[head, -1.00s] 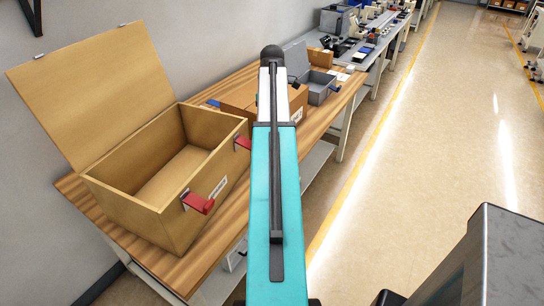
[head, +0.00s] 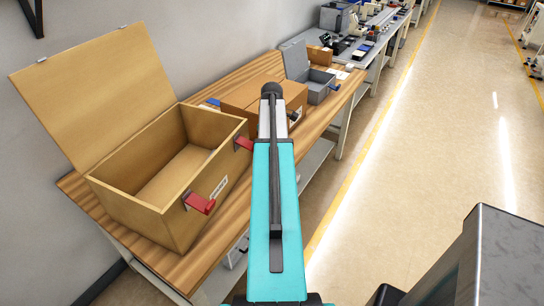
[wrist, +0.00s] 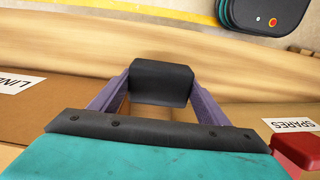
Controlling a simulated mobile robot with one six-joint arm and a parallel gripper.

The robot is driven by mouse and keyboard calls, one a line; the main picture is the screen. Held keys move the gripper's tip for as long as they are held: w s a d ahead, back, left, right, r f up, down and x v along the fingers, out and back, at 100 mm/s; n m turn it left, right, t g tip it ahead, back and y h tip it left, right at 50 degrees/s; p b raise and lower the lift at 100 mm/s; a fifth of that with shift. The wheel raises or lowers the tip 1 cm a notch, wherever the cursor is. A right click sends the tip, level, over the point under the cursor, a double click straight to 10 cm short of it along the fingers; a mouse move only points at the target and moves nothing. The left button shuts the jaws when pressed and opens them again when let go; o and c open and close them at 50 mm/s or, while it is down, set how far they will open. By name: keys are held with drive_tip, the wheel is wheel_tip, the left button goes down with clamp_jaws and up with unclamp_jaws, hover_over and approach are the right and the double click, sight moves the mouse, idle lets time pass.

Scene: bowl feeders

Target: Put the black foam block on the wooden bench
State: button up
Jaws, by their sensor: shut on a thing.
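The black foam block (wrist: 161,82) is between the two purple fingers of my gripper (wrist: 160,88) in the wrist view. My gripper is shut on it. The block is over the area between a cardboard box and a wooden box, with the wooden bench (wrist: 160,45) showing beyond it. I cannot tell its height above the bench. In the head view the bench (head: 312,128) runs along the wall. My arm hides the gripper and the block there.
An open, empty wooden box (head: 125,205) with red latches stands on the near bench. A cardboard box (head: 240,98) and an open grey box (head: 318,95) stand farther along. The front bench strip beside the cardboard box looks clear. Open floor (head: 420,190) lies right.

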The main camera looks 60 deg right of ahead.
idle(0.3)
drive_tip(key=shift+f+p, duration=0.45)
drive_tip(key=shift+f, duration=1.65)
drive_tip(key=shift+f, duration=0.1)
drive_tip(key=o, duration=1)
drive_tip(key=shift+o, duration=0.2)
drive_tip(key=shift+r, duration=0.25)
drive_tip(key=shift+r+b, duration=1.5)
drive_tip(key=shift+r, duration=4.4)
